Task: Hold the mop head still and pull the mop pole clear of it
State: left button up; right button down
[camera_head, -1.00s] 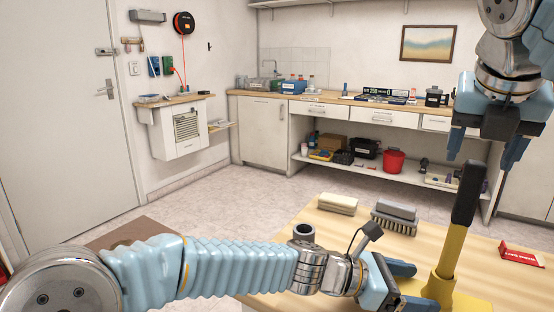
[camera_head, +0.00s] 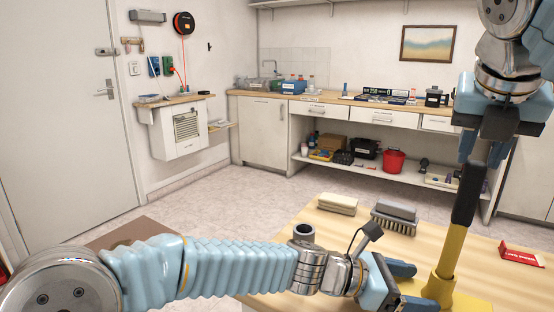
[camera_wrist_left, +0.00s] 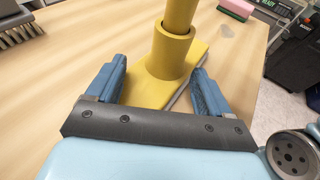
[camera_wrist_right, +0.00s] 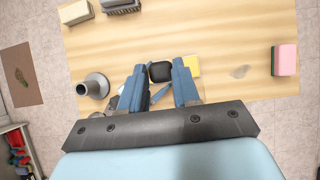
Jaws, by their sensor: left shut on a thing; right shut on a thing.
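The yellow mop head (camera_head: 440,288) rests on the wooden table, its socket facing up. It also shows in the left wrist view (camera_wrist_left: 155,88). The mop pole (camera_head: 452,250) stands nearly upright in the socket, yellow below with a black grip (camera_head: 466,195) on top. My left gripper (camera_head: 412,288) is shut on the mop head, one finger on each side of it in the left wrist view (camera_wrist_left: 162,82). My right gripper (camera_head: 481,155) points down and is shut on the black grip's top end, which shows between its fingers in the right wrist view (camera_wrist_right: 160,72).
A pink and green sponge (camera_wrist_right: 285,60) lies apart from the grippers. Open floor separates the table from the counter (camera_head: 330,103).

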jog(key=shift+r, duration=0.4)
jog(key=shift+r, duration=0.1)
jog(key=c, duration=0.7)
grip_release()
jog(key=shift+c, duration=0.2)
jog(key=s+a+r, duration=0.2)
jog(key=s+a, duration=0.5)
jog(key=s, duration=0.5)
jog(key=shift+a+r, duration=0.15)
jog(key=shift+r, duration=0.15)
